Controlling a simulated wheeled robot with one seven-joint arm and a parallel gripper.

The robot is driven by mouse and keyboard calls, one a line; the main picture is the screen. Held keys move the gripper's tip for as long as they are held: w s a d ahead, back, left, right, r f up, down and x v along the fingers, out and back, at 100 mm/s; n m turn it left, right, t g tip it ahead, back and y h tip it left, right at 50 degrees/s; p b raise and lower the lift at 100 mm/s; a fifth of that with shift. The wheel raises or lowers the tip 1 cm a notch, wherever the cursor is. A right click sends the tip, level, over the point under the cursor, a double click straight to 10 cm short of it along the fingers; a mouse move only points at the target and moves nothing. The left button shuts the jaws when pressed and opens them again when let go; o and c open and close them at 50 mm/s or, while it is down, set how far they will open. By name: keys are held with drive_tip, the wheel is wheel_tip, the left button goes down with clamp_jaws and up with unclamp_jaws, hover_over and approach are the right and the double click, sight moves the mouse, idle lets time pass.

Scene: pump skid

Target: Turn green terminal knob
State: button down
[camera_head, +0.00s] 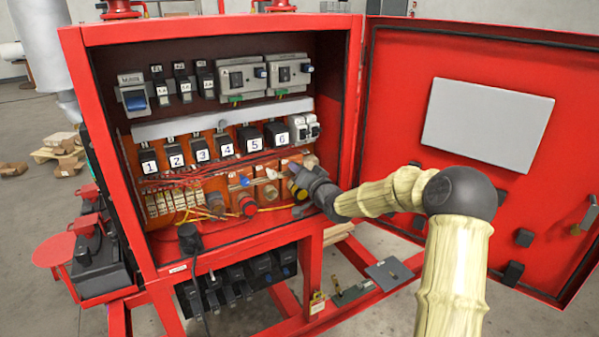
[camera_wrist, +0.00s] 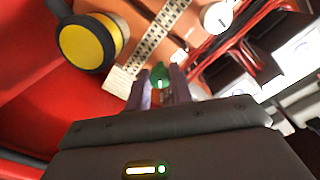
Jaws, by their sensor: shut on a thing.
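The green terminal knob (camera_wrist: 160,73) shows in the wrist view between the tips of my gripper's two fingers. My gripper (camera_wrist: 161,88) is shut on it, with a finger on either side. In the head view my gripper (camera_head: 293,172) reaches into the red cabinet from the right, at the lower right of the orange panel. The green knob cannot be made out there, behind the gripper and wrist.
A large yellow knob with a black rim (camera_wrist: 88,42) sits close to the fingers. A red knob (camera_head: 247,204) is farther left. Numbered black modules (camera_head: 226,145) line the row above. The open red door (camera_head: 480,200) stands right of my arm.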

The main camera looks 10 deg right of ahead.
drive_tip(key=m, duration=0.4)
drive_tip(key=shift+d+m, duration=0.1)
drive_tip(key=shift+m, duration=0.2)
drive_tip(key=m, duration=0.3)
drive_tip(key=shift+m, duration=0.4)
drive_tip(key=c, duration=1.2)
unclamp_jaws()
drive_tip(key=shift+c, duration=0.2)
drive_tip(key=shift+s, duration=0.1)
drive_tip(key=b+v, duration=0.3)
drive_tip(key=v, duration=1.4)
drive_tip(key=shift+d, duration=0.15)
